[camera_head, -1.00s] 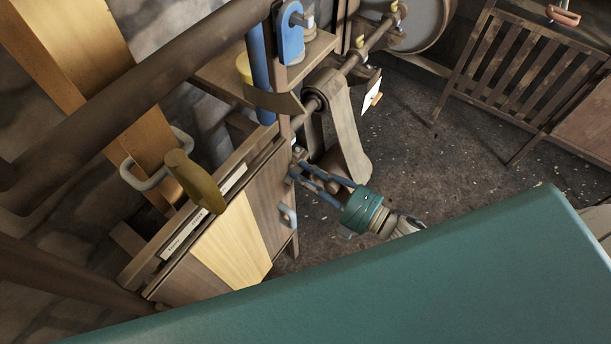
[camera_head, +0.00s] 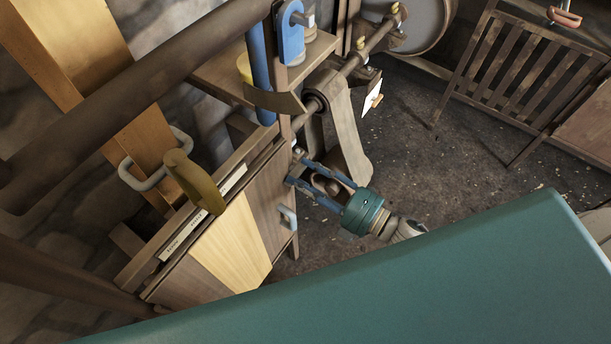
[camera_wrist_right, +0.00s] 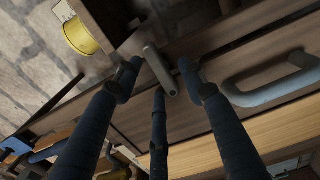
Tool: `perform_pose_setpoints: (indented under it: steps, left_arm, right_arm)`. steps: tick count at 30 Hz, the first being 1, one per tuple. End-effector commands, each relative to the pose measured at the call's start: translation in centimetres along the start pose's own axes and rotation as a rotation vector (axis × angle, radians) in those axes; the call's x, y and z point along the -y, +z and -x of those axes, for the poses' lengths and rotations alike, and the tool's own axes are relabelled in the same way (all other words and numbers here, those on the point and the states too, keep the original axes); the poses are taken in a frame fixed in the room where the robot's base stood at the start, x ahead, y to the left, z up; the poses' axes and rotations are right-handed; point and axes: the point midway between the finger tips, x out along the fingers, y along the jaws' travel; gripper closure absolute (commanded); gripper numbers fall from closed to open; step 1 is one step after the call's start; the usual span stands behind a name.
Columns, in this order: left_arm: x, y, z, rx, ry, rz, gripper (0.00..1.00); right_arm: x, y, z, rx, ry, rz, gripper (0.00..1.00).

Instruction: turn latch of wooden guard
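The wooden guard (camera_head: 232,242) is a box of brown and pale boards at centre left in the head view. Its latch (camera_wrist_right: 160,72) is a short grey bar in the wrist view, slanted across the guard's upper edge. My right gripper (camera_head: 295,168) is at the guard's upper right corner. In the wrist view its blue fingers (camera_wrist_right: 160,70) are spread, with the latch between their tips. I cannot tell whether any finger touches it. In the head view the fingers largely hide the latch. My left gripper is not in view.
A grey handle (camera_wrist_right: 270,86) on the guard is right of the fingers in the wrist view. A yellow round part (camera_wrist_right: 81,35) is at upper left. A brown belt (camera_head: 347,130) runs down behind my gripper. Floor (camera_head: 440,175) to the right is clear.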

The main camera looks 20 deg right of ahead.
Motion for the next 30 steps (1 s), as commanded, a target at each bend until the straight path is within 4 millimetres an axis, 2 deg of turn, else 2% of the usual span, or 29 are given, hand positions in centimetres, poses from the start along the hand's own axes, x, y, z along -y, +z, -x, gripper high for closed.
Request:
perform_pose_setpoints:
  steps: [6, 10, 24, 30]
  left_arm:
    - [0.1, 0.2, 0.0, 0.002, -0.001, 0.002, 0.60]
    - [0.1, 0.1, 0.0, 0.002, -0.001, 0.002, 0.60]
    - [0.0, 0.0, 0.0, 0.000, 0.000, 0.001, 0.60]
    - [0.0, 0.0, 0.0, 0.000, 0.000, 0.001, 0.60]
  right_arm:
    - [-0.1, 0.0, 0.1, 0.000, 0.001, 0.000, 0.59]
    - [0.0, 0.0, 1.1, -0.001, -0.001, -0.001, 0.59]
    - [0.1, 0.0, 10.2, 0.000, -0.002, 0.000, 0.59]
    - [0.0, 0.0, 11.9, 0.000, -0.001, 0.000, 0.59]
